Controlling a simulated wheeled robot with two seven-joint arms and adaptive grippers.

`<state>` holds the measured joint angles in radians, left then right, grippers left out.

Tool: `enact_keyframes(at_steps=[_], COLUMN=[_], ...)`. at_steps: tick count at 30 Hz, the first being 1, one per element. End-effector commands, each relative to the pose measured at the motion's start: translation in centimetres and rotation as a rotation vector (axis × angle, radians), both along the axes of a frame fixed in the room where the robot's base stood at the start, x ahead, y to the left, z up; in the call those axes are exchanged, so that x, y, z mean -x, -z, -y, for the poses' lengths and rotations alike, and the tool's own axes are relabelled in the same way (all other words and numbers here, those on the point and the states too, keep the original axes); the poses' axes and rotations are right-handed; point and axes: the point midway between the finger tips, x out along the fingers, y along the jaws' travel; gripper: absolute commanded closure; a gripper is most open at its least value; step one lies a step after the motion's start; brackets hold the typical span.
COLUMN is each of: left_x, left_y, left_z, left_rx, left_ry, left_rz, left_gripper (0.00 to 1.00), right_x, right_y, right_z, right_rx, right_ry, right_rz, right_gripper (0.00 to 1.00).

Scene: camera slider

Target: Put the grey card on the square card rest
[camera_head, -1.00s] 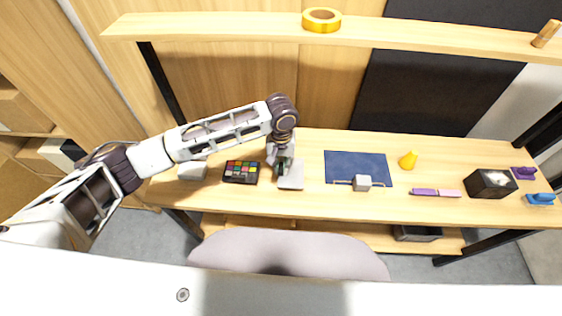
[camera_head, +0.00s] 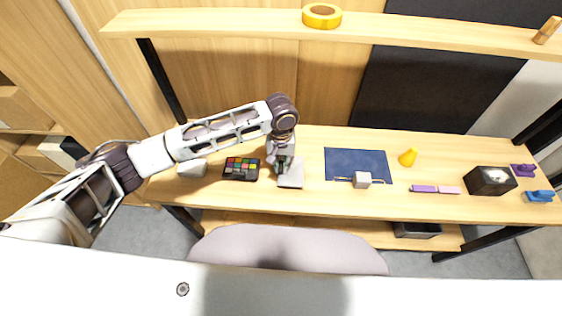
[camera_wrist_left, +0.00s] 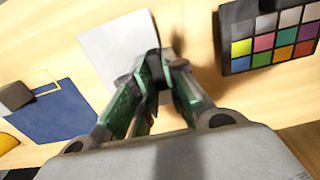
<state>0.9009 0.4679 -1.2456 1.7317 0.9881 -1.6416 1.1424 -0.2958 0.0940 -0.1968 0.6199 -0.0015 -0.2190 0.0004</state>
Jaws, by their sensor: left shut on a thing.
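A pale grey, flat square-cornered piece (camera_head: 291,179), which looks like the grey card, is at the left middle of the table. It also shows in the left wrist view (camera_wrist_left: 112,45). My left gripper (camera_head: 279,162) is at its left edge; in the wrist view its green-padded fingers (camera_wrist_left: 152,68) overlap the piece's near corner and are shut on it. I cannot tell whether the piece lies flat on the table or on a rest beneath it. I cannot pick out the square card rest for sure. My right gripper is not in view.
A colour chart (camera_head: 241,169) lies just left of the gripper, with a whitish block (camera_head: 192,169) beyond. A blue mat (camera_head: 350,160) with a grey block (camera_head: 362,180) is to the right. A shelf (camera_head: 220,22) with yellow tape (camera_head: 321,15) runs above the table.

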Motion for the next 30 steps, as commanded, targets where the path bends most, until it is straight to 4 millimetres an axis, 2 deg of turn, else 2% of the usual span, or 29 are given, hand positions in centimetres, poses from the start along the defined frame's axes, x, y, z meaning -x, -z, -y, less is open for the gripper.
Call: enact_keyframes(at_steps=[12, 13, 18, 30], left_x=[-0.01, -0.01, -0.01, 0.00], left_y=[0.50, 0.48, 0.48, 0.47], left_z=[0.02, 0.02, 0.01, 0.00], left_rx=[0.000, 0.000, 0.000, 0.000], left_ry=[0.000, 0.000, 0.000, 0.000], left_rz=[0.000, 0.001, 0.000, 0.000], left_gripper=[1.00, 0.82, 0.61, 0.61], right_x=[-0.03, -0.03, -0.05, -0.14], right_y=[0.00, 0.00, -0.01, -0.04], right_z=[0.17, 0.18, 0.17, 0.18], right_rx=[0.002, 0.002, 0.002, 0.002], right_ry=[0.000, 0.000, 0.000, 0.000], right_rz=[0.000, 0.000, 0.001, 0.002], right_gripper=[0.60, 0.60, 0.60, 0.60])
